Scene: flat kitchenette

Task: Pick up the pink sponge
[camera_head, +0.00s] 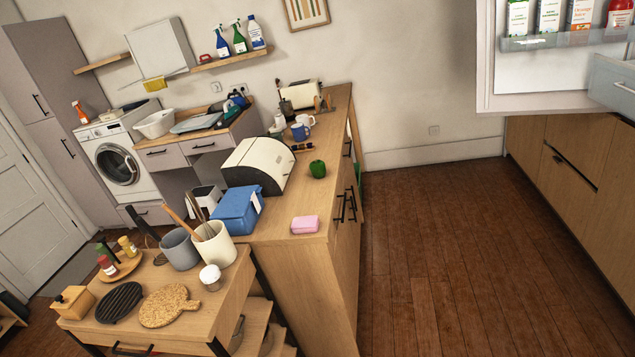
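The pink sponge (305,224) lies flat on the wooden counter (285,232), near its front right corner. It is small, block-shaped and fully visible, with nothing on top of it. A blue box (238,210) stands to its left, and a green bell pepper (317,169) sits farther back on the same counter. My gripper does not show in this view.
A cream bread bin (257,166) stands behind the blue box. A lower wooden trolley (185,283) at the front left holds utensil pots, a cork board (168,305) and jars. Open wooden floor (440,270) lies right of the counter. An open fridge door (555,80) is at upper right.

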